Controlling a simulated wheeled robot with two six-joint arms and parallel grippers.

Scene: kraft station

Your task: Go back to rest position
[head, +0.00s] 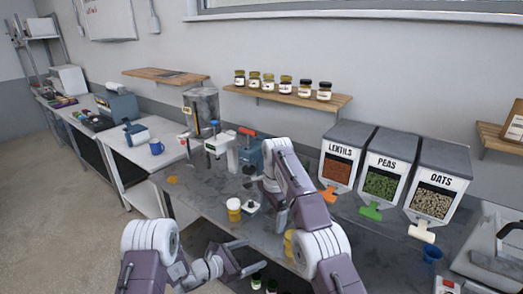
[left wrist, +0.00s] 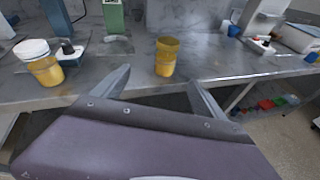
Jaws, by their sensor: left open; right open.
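My left gripper (head: 252,256) is open and empty at the front edge of the grey worktop (head: 212,196). Its two spread fingers also show in the left wrist view (left wrist: 160,88). A yellow jar (left wrist: 167,57) stands upright beyond and between those fingertips, apart from them. My right arm reaches across the worktop in the head view, with its gripper (head: 281,216) low over the surface; it is open, and its fingers are small and partly hidden. A yellow jar with a white lid (head: 234,210) stands left of it, also seen in the left wrist view (left wrist: 40,62).
A small scale (head: 252,207) sits beside the lidded jar. Lentils (head: 340,165), peas (head: 382,182) and oats (head: 433,200) dispensers stand at the back right. A blue cup (head: 432,254) is at right. Several small jars line a wall shelf (head: 285,97). Open floor lies at left.

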